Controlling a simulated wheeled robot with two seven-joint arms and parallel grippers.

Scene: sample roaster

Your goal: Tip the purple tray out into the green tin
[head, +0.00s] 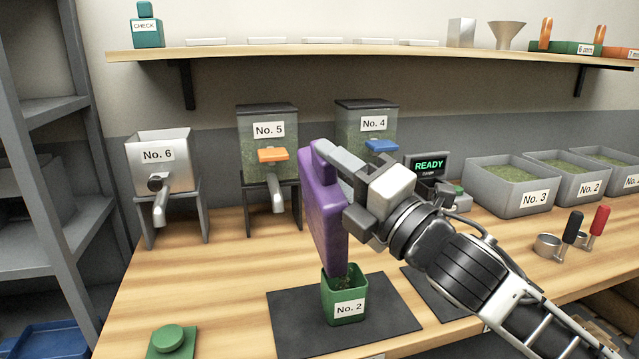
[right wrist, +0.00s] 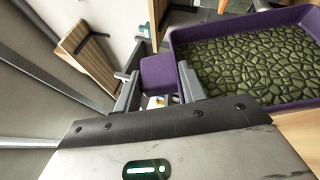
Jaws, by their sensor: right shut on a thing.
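The purple tray (head: 322,218) stands steeply on edge in the head view, its low end right above the green tin. My right gripper (head: 338,165) is shut on the tray's handle. In the right wrist view the handle (right wrist: 159,74) sits between the fingers, and the tray (right wrist: 257,107) shows green beans (right wrist: 250,65) spread over its floor. The green tin (head: 345,309), labelled No. 2, stands upright on a dark mat, with some green beans visible inside. Whether the tray touches the tin's rim I cannot tell. My left gripper is out of view.
The dark mat (head: 290,325) lies on the wooden bench. A green lidded thing (head: 172,341) is at front left. Hoppers No. 6 (head: 160,155), No. 5 (head: 267,145) and No. 4 (head: 367,123) stand behind. Bins, including No. 3 (head: 513,190), and scoops (head: 549,245) are at right.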

